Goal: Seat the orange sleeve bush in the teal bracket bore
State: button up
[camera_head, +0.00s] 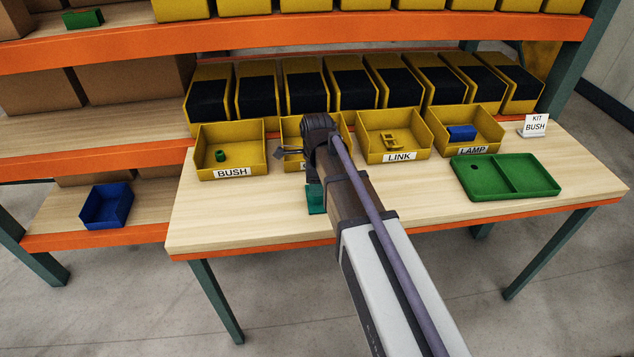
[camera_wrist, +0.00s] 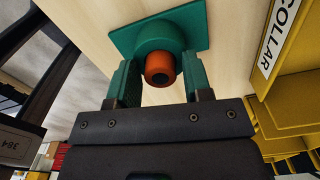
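The teal bracket (camera_wrist: 185,22) has a flat plate and a rounded boss. It stands on the wooden table in the wrist view, and a small part of it (camera_head: 315,203) shows beside my arm in the head view. The orange sleeve bush (camera_wrist: 158,68) sticks out of the boss toward the camera, its open end showing. How deep it sits in the bore cannot be seen. The teal fingers of my gripper (camera_wrist: 160,72) stand on either side of the bush, with a narrow gap on each side.
Yellow bins line the table's back: BUSH (camera_head: 231,150) with a green part, one behind my arm, LINK (camera_head: 393,134), and LAMP (camera_head: 467,128) with a blue part. A green two-part tray (camera_head: 505,177) lies at right by a KIT BUSH card (camera_head: 535,124). The table's front left is clear.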

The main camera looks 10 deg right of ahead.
jog(key=shift+o, duration=0.8)
notch_tip(320, 180, up, 13)
jog(key=p, duration=1.3)
jog(key=s+n, duration=1.5)
jog(key=n, duration=0.6)
jog(key=shift+s+f+b, duration=0.35)
